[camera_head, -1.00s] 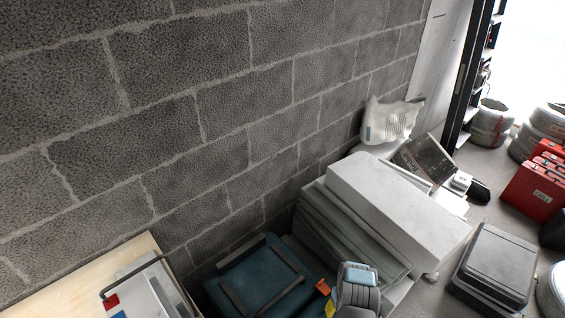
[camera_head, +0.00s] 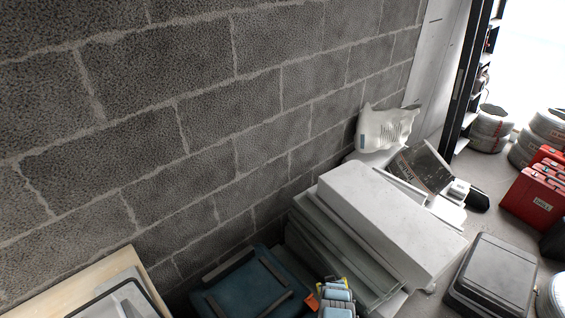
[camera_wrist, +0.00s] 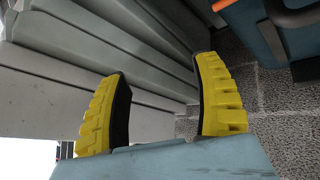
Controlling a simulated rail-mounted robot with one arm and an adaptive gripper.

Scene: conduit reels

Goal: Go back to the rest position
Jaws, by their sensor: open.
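My gripper (camera_wrist: 162,92) shows in the wrist view as two yellow ribbed fingers with dark inner pads. They stand wide apart with nothing between them. Grey stacked panels (camera_wrist: 110,55) lie beyond the fingers. In the head view my gripper (camera_head: 338,287) is at the bottom, right of the blue case and in front of the panel stack. Its fingertips are small and hard to make out there.
A blue case (camera_head: 245,288) sits by the block wall. A white slab (camera_head: 395,220) tops the grey panels. A black case (camera_head: 492,275), red boxes (camera_head: 535,198) and reels (camera_head: 490,128) stand right. Some floor between them is clear.

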